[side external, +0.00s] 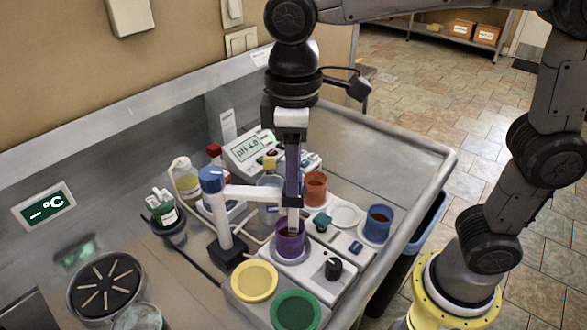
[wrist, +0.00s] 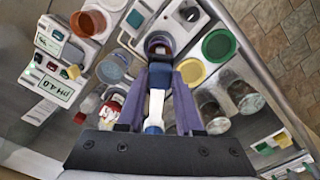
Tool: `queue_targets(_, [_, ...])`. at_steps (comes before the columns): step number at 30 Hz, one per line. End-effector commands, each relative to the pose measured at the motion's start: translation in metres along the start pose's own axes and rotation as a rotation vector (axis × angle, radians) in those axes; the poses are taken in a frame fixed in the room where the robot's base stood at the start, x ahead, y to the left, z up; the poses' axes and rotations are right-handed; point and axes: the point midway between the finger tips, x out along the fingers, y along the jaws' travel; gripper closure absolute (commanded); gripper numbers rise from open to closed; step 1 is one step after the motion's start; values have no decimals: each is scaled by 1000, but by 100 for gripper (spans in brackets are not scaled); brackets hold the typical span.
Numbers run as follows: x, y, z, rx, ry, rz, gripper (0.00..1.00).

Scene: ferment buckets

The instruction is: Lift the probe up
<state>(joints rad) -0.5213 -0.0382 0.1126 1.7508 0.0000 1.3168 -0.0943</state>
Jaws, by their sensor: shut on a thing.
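My gripper (side external: 292,202) points straight down, its purple fingers shut on the probe, whose pale lower shaft (side external: 293,217) shows below the fingertips. The probe stands upright over the purple bucket (side external: 290,243); its lower end overlaps the bucket mouth, and how deep it reaches is hidden. A white stand with a blue cap (side external: 211,179) reaches its side arm to the probe at the fingertips. In the wrist view my fingertips (wrist: 160,76) close at the end of the white arm (wrist: 156,105), just short of the purple bucket (wrist: 158,44).
A pH meter (side external: 249,150) stands behind. An orange bucket (side external: 315,187) and a blue bucket (side external: 379,222) stand to the right, a yellow lid (side external: 254,281) and a green lid (side external: 296,310) in front. Bottles crowd the left. The air above the bench is open.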

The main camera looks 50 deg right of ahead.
Motion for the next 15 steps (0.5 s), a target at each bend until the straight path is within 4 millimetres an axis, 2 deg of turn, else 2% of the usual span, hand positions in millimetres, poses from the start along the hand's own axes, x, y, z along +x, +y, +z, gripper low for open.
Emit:
queue_targets(2, [-6, 0, -1, 0, 3, 0, 100])
queue_targets(9, [-48, 0, -1, 0, 6, 1, 100])
queue_targets(15, [-61, 0, 0, 0, 5, 0, 100])
